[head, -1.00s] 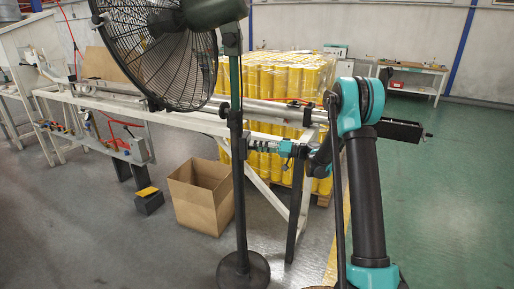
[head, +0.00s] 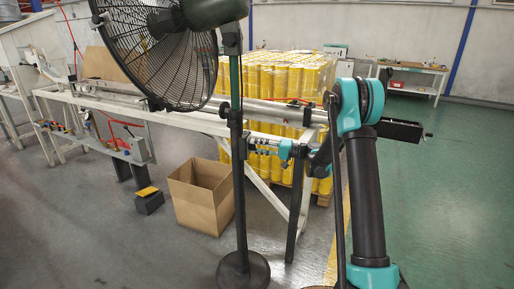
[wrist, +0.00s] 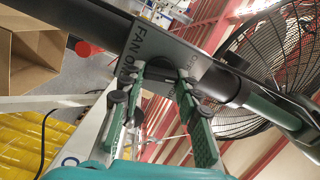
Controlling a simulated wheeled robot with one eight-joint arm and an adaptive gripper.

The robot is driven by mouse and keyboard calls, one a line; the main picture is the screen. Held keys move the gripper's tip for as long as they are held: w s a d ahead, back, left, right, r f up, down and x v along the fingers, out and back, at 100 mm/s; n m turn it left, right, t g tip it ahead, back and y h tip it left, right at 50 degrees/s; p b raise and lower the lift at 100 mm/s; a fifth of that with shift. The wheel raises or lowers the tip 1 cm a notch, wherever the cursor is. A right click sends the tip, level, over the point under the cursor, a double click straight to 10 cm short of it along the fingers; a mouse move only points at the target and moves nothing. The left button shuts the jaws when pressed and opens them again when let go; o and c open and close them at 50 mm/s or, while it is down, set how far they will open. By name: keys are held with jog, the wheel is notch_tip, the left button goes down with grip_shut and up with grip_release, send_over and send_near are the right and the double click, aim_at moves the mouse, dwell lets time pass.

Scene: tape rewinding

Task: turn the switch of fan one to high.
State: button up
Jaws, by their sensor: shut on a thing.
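The black pedestal fan (head: 140,58) stands in front of the bench on a dark pole with a round base. Its switch box, lettered "FAN ONE", is on the pole and fills the upper middle of the wrist view (wrist: 143,33). My gripper (head: 252,146) reaches the box from the right in the head view. In the wrist view my gripper (wrist: 158,75) has its two green-padded fingers at the box face, shut on the dark switch knob (wrist: 159,76) between their tips. The fingers partly hide the knob and lettering, so its setting cannot be read.
An open cardboard box (head: 198,198) stands on the floor left of the pole. A long white bench (head: 180,119) runs behind the fan. Yellow cylinders (head: 275,82) are stacked on a pallet behind it. The green floor at right is clear.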

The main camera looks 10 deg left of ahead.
jog(key=m, duration=1)
jog(key=shift+f+m, duration=0.25)
jog(key=shift+m, duration=0.35)
jog(key=o, duration=1.2)
jog(key=shift+c, duration=0.2)
jog(key=s+d, duration=0.1)
jog(key=d, duration=1.1)
jog(key=shift+s, duration=0.35)
